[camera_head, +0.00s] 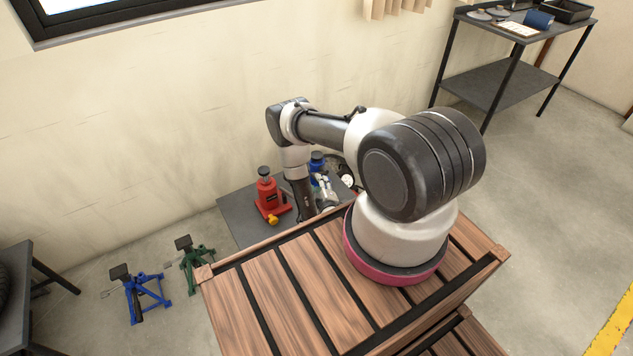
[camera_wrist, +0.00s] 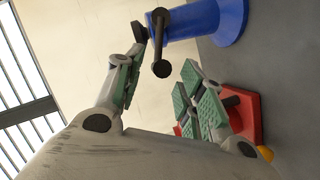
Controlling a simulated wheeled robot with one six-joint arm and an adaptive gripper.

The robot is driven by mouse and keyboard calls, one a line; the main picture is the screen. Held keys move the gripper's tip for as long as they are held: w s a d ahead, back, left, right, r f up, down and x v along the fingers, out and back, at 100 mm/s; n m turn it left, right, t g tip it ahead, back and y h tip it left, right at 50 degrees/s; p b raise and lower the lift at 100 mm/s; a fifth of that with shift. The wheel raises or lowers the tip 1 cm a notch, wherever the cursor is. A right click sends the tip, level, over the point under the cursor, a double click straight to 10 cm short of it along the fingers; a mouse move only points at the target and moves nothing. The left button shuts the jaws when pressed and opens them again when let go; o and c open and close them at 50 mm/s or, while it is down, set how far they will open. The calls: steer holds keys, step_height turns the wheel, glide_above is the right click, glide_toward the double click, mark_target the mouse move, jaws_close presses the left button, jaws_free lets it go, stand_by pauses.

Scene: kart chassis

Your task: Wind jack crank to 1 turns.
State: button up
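A blue jack (camera_head: 317,157) stands on a low grey table, partly hidden behind my arm. In the wrist view its blue body (camera_wrist: 215,18) lies sideways at the top, with a black crank (camera_wrist: 159,28) that ends in a round dark knob. My gripper (camera_wrist: 163,55) is open, its two green-padded fingers spread apart. The crank and knob appear in the gap between the fingertips, close to the upper-left finger. I cannot tell whether either finger touches it. In the head view my gripper (camera_head: 326,188) points down beside the blue jack, mostly hidden by my arm.
A red bottle jack (camera_head: 266,192) stands left of my gripper on the low grey table (camera_head: 237,213); its red base (camera_wrist: 247,112) shows behind the lower-right finger. Blue (camera_head: 140,292) and green (camera_head: 192,262) stands are on the floor at left. A wall is close behind.

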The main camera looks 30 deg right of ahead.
steer(key=shift+x, duration=1.8)
jaws_close()
